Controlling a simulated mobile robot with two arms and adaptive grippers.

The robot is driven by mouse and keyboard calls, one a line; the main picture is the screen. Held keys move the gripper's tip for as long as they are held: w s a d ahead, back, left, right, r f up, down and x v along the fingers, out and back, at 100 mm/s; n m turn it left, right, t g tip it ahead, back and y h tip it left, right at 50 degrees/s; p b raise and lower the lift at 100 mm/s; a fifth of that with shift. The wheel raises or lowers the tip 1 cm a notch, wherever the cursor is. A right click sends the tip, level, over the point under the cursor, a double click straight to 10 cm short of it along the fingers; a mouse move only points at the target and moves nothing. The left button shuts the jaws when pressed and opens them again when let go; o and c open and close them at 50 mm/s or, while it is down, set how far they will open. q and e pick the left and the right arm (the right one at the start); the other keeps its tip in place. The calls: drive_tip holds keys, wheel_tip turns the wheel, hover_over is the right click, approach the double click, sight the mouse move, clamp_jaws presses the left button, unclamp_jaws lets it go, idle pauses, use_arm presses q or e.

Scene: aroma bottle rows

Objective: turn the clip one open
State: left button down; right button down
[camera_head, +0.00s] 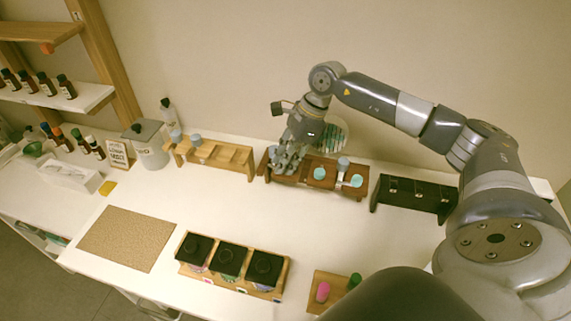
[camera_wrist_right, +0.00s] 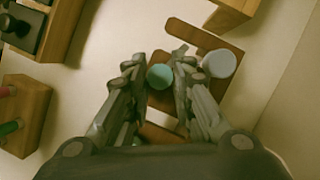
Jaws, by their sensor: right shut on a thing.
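A brown wooden rack (camera_head: 361,192) stands at the back middle of the table. Teal discs (camera_head: 320,173) show on its middle and right parts, with a grey cap (camera_head: 343,162) near the right one. My right gripper (camera_head: 285,163) is down at the rack's left end. In the right wrist view its fingers (camera_wrist_right: 172,68) are shut around clip one, mostly hidden between them. A teal disc (camera_wrist_right: 160,76) shows between the fingers there, and a grey cap (camera_wrist_right: 218,63) is just to their right. My left gripper is not in view.
A light wooden rack (camera_head: 240,157) stands left of the brown rack, and a black rack (camera_head: 411,193) stands right of it. Black-lidded jars (camera_head: 231,258) sit in a tray at the front. A cork mat (camera_head: 128,238) lies front left. The middle of the table is clear.

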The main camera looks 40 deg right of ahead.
drive_tip(key=m+t+b, duration=0.1)
drive_tip(key=m+b, duration=0.1)
drive_tip(key=m+h+b, duration=0.1)
drive_tip(key=m, duration=0.1)
drive_tip(key=shift+a+f+m+t+b, duration=0.1)
drive_tip(key=shift+f+m+t+b, duration=0.05)
drive_tip(key=shift+m+t+b, duration=0.2)
drive_tip(key=m+t+h+b, duration=0.1)
drive_tip(key=m+b, duration=0.2)
drive_tip(key=shift+s+a+m, duration=0.1)
drive_tip(key=shift+m, duration=0.15)
drive_tip(key=m+h+b, duration=0.1)
drive_tip(key=m+b, duration=0.1)
drive_tip(key=m, duration=0.1)
drive_tip(key=shift+a+r+m+h+b, duration=0.15)
drive_tip(key=shift+m+h+b, duration=0.25)
drive_tip(key=shift+m, duration=0.4)
drive_tip(key=shift+d+r+m+h+b, duration=0.15)
drive_tip(key=shift+m+h+b, duration=0.25)
drive_tip(key=shift+m, duration=0.4)
drive_tip(key=shift+a, duration=0.1)
drive_tip(key=c, duration=1.4)
unclamp_jaws()
drive_tip(key=shift+o, duration=0.2)
drive_tip(key=v, duration=1.2)
drive_tip(key=shift+s, duration=0.15)
